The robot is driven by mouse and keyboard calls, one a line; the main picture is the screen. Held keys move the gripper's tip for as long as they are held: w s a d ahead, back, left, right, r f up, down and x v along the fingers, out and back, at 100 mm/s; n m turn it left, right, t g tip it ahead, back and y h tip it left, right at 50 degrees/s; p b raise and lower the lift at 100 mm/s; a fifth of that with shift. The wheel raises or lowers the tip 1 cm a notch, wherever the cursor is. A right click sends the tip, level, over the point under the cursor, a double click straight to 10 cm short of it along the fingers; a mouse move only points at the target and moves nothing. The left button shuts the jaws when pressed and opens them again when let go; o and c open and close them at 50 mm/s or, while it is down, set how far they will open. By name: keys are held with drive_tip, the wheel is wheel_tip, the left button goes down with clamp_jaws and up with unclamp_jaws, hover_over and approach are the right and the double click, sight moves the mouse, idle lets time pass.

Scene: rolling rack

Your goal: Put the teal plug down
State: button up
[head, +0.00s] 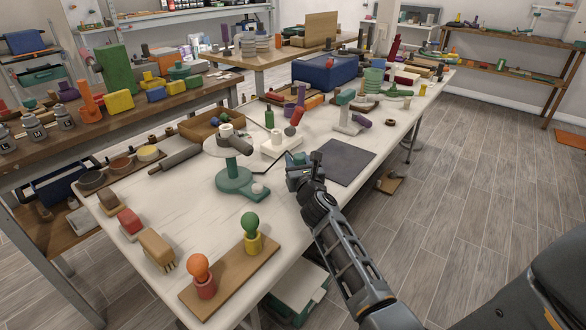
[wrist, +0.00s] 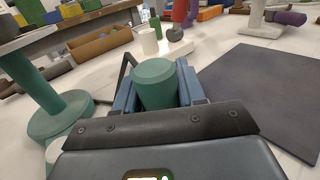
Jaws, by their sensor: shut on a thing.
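The teal plug (wrist: 155,86) is a short, slightly tapered cylinder, held between the two blue fingers of my gripper (wrist: 158,90) in the wrist view. In the head view my gripper (head: 302,174) is over the white table, just left of the dark grey mat, and a bit of the teal plug (head: 299,158) shows at its tip. The gripper is shut on the plug. The plug's underside is hidden, so I cannot tell whether it touches the table.
The dark grey mat (head: 345,162) lies bare on the right. A teal stand (head: 234,177) with a round white top is close on the left. Behind are a white block (head: 281,145) with a red-topped piece and a cardboard tray (head: 206,125). A peg board (head: 229,278) lies at the front.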

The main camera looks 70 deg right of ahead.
drive_tip(key=shift+f, duration=0.1)
drive_tip(key=shift+f, duration=0.1)
drive_tip(key=shift+f, duration=0.1)
drive_tip(key=o, duration=1.1)
drive_tip(key=shift+o, duration=0.2)
drive_tip(key=shift+r, duration=0.25)
drive_tip(key=b+v, duration=0.1)
drive_tip(key=v, duration=1.1)
drive_tip(key=shift+s+f, duration=0.1)
